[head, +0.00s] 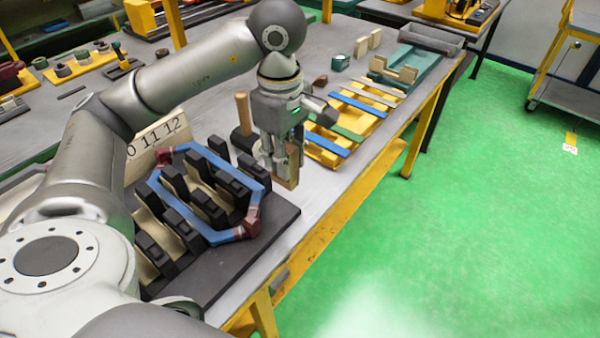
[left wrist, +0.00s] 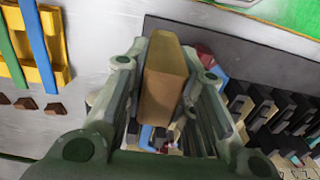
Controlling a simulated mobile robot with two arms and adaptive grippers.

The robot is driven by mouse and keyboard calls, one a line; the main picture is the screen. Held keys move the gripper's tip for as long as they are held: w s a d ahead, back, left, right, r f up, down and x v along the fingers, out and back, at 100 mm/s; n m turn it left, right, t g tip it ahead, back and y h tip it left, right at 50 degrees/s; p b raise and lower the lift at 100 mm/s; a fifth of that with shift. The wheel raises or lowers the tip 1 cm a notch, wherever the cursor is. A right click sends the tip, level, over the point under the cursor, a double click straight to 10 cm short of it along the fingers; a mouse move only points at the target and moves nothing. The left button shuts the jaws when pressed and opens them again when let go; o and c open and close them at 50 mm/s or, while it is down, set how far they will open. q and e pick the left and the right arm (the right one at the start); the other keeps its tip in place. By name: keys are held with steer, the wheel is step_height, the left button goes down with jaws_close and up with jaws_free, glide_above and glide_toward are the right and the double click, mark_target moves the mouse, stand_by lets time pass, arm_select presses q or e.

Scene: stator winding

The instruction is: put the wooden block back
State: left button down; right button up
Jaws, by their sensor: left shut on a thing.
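The wooden block (head: 291,172) is a small brown upright piece in my left gripper (head: 284,172). In the left wrist view the block (left wrist: 165,80) sits between the two fingers of the gripper (left wrist: 163,95), which are shut on it. In the head view the gripper points down near the far right corner of the dark base plate (head: 275,222), beside the blue winding frame. I cannot tell how far the block is above the surface. My right gripper is not in view.
The blue frame (head: 259,172) with dark red corners stands on the plate among several black blocks. A wooden-handled mallet (head: 243,112) is just behind my gripper. A yellow rack (head: 325,155) with coloured strips lies to the right. The table's front edge is close.

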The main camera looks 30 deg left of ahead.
arm_select(q)
steer(key=w+a+f+p, duration=0.1)
steer(key=w+f, duration=0.3)
steer(key=w+a+f+p, duration=0.1)
steer(key=w+a+f, duration=0.1)
steer(key=w+f, duration=0.2)
steer(key=w+a+f+p, duration=0.1)
steer(key=w+f, duration=0.2)
steer(key=f, duration=0.1)
steer(key=shift+w+a+f, duration=0.15)
steer(key=shift+w+a, duration=0.15)
steer(key=shift+w, duration=0.1)
steer(key=shift+f, duration=0.1)
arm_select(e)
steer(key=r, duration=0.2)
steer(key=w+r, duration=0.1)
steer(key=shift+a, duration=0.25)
arm_select(q)
steer(key=shift+f, duration=0.2)
steer(key=c, duration=1.2)
jaws_free()
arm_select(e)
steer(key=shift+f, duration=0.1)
arm_select(q)
steer(key=shift+r, duration=0.1)
